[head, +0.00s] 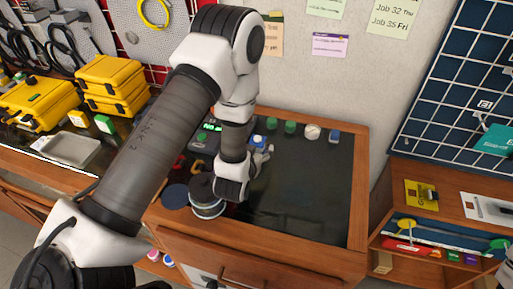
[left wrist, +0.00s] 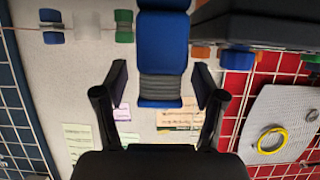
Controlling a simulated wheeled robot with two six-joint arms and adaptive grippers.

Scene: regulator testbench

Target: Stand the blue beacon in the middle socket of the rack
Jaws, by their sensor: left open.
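The blue beacon (left wrist: 162,45) fills the space between the fingers of my left gripper (left wrist: 161,85) in the left wrist view. It is a blue body with a grey ribbed band. In the head view a small blue-topped piece (head: 258,139), probably this beacon, shows just beyond my left gripper (head: 262,157), over the dark mat. The left gripper is open, with a gap on both sides of the beacon. I cannot make out the rack or its middle socket with certainty; my arm covers part of the bench. My right gripper is not in view.
A green piece (head: 290,127), a white piece (head: 312,132) and a blue piece (head: 333,136) stand along the bench's back edge. A black device with a green display (head: 207,128) is left of the gripper. The dark mat (head: 310,195) is clear on the right.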

